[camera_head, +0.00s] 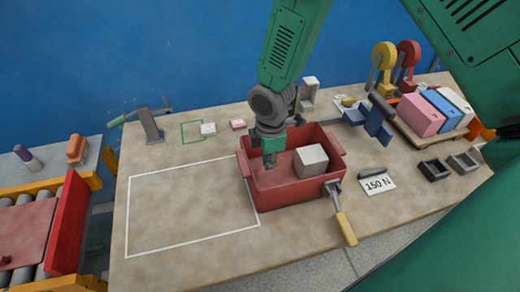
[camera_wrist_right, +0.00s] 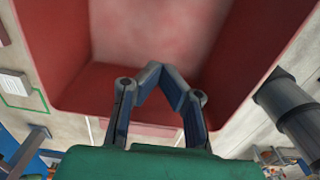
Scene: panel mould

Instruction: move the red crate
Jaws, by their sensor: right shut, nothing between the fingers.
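The red crate (camera_head: 290,199) stands on the table, just right of a white-outlined rectangle (camera_head: 190,249), its left side by the outline's right line. A pale grey block (camera_head: 311,158) sits inside it, towards the right. My right gripper (camera_head: 270,162) reaches down into the left part of the crate, apart from the block. In the right wrist view its two fingers (camera_wrist_right: 160,75) meet at the tips with nothing between them. The crate's walls and floor (camera_wrist_right: 175,35) fill much of that view. Whether the fingers touch the crate is unclear. My left gripper is not in view.
A yellow-handled tool (camera_head: 341,214) is close against the crate's front right corner. A "150 N" card (camera_head: 377,184) and dark small trays (camera_head: 433,170) lie to the right. Pink, blue and white boxes (camera_head: 420,116) stand behind. A roller conveyor (camera_head: 40,225) is at left. The outlined area is clear.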

